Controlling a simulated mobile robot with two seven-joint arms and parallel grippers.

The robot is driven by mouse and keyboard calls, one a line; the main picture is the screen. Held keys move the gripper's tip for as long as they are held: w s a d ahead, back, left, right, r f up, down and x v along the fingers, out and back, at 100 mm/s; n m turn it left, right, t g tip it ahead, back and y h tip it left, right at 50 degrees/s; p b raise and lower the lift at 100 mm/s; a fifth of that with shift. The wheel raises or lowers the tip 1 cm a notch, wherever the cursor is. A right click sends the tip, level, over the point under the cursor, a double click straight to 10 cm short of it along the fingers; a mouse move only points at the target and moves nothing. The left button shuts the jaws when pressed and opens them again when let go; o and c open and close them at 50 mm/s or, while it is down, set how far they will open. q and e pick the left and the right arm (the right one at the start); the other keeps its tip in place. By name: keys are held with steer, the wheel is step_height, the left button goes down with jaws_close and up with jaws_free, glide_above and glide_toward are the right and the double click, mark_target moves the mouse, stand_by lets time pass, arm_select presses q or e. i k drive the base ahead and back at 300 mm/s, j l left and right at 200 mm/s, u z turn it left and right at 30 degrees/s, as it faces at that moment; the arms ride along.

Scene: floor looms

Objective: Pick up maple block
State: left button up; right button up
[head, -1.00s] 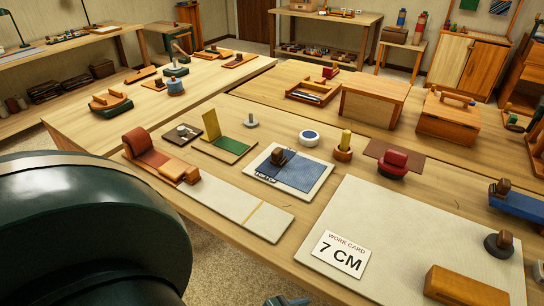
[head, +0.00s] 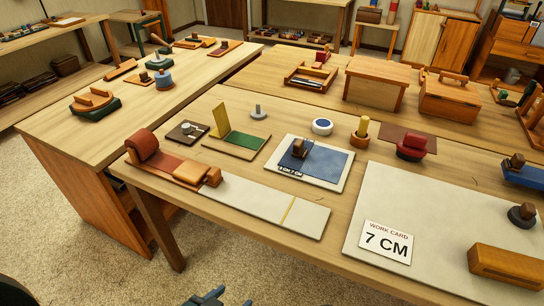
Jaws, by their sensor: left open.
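A long orange-brown wooden block (head: 507,268) lies on the pale mat (head: 420,208) at the table's front right. No label shows, so I cannot tell for sure that it is the maple block. Smaller wooden pieces (head: 188,172) sit at the left on a long pale board (head: 262,205). My left gripper (head: 212,297) shows only at the bottom edge, open and empty, in front of the table and well left of the long block. Most of it is cut off by the frame. My right gripper is not in view.
A card reading "7 CM" (head: 386,242) lies on the mat left of the long block. A dark knobbed piece (head: 522,216) stands behind the block. A blue panel on a white board (head: 322,160) lies mid-table. Carpet (head: 130,272) is clear before the table.

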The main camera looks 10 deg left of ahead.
mark_target(522, 271)
steer(key=z, duration=1.55)
